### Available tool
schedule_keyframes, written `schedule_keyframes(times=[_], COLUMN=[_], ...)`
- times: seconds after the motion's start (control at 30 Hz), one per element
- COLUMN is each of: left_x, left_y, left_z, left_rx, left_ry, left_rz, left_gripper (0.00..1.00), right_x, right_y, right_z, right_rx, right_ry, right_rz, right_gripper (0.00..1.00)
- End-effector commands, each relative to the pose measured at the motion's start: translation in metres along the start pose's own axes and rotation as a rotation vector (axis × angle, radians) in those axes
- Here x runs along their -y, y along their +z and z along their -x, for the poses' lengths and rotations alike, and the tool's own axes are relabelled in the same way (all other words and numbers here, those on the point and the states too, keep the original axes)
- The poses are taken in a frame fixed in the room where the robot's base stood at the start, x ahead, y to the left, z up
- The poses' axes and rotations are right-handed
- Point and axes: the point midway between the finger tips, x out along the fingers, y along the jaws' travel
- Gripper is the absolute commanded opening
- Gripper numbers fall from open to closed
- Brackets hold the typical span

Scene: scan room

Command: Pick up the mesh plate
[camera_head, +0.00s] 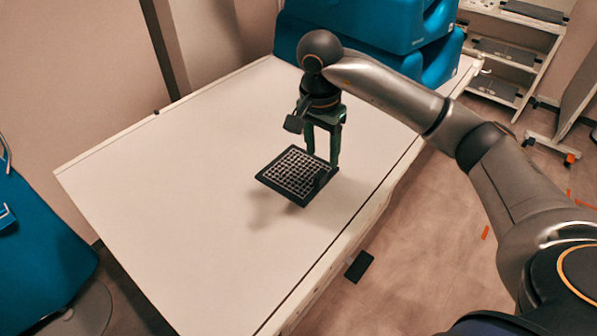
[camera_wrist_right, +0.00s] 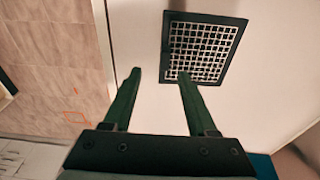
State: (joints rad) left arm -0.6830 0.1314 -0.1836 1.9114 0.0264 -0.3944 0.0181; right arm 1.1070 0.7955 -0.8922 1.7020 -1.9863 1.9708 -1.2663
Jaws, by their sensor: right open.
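The mesh plate (camera_head: 293,173) is a dark square frame with a light grid, lying on the white table (camera_head: 160,190). It also shows in the right wrist view (camera_wrist_right: 203,48), toward the upper right. My right gripper (camera_head: 322,160) is above the plate's far right edge in the head view, with its fingers pointing down. In the right wrist view the right gripper (camera_wrist_right: 158,75) is open and empty. One finger overlaps the plate's near edge there, and the other is off to its left over bare table. I cannot tell whether a finger touches the plate. My left gripper is not in view.
Blue cases (camera_head: 375,22) stand at the table's far end. A shelf rack (camera_head: 505,50) is on the right beyond the table. A blue chair (camera_head: 40,250) is at the left. The table around the plate is clear, and its right edge is close by.

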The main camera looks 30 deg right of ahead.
Motion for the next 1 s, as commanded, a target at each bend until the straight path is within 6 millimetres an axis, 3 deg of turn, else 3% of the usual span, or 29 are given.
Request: schedule_keyframes(times=[0.1, 0.37, 0.6, 0.9, 1.0], left_x=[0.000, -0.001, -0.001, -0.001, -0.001], left_y=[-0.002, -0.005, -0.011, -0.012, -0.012], left_z=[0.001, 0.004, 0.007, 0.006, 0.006], left_rx=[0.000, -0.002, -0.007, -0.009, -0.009], left_ry=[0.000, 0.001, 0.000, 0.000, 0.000], left_rz=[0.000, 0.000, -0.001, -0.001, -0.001], left_gripper=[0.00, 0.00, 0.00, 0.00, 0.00], right_x=[0.000, 0.003, 0.008, 0.008, 0.008], right_y=[0.000, -0.001, -0.003, -0.003, -0.003], right_z=[-0.017, -0.037, -0.072, -0.078, -0.078], right_rx=[0.001, 0.003, 0.002, 0.001, 0.001], right_ry=[0.001, 0.002, 0.000, -0.003, -0.002], right_rz=[-0.002, -0.001, -0.001, 0.000, 0.000], right_gripper=[0.58, 0.58, 0.58, 0.58, 0.49])
